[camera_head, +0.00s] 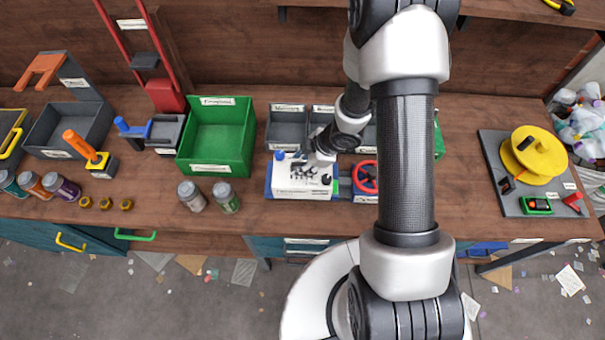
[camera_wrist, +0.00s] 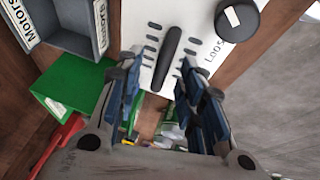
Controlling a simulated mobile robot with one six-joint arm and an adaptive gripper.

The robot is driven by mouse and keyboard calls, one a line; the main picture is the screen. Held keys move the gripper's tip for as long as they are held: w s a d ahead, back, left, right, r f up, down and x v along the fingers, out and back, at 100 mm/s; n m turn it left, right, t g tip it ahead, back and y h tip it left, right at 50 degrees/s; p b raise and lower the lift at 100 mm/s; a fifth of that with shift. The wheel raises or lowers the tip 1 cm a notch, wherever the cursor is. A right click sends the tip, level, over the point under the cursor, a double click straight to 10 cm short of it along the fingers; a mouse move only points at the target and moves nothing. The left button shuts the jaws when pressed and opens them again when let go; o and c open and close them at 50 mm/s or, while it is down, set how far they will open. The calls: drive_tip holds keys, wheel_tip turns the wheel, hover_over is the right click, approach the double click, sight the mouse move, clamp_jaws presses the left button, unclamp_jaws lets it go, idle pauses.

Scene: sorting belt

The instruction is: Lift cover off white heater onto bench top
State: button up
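The white heater (camera_head: 285,186) stands on the bench top below my arm in the head view. Its white cover (camera_wrist: 133,22) fills the upper middle of the wrist view, with dark slots, a black bar handle (camera_wrist: 169,55) and a black round knob (camera_wrist: 237,18). My gripper (camera_wrist: 158,75) is open. Its two fingers lie either side of the handle's lower end, with gaps visible on both sides. I cannot tell how far the tips are above the cover. In the head view my gripper (camera_head: 304,163) partly hides the heater's top.
A green bin (camera_head: 220,138) and grey labelled bins (camera_head: 286,127) stand left of and behind the heater. Two jars (camera_head: 226,197) are to its left, and a red handwheel (camera_head: 365,177) is close on its right. Bare bench top (camera_head: 465,205) shows further right.

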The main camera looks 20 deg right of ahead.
drive_tip(key=shift+c, duration=0.4)
clamp_jaws()
idle(0.4)
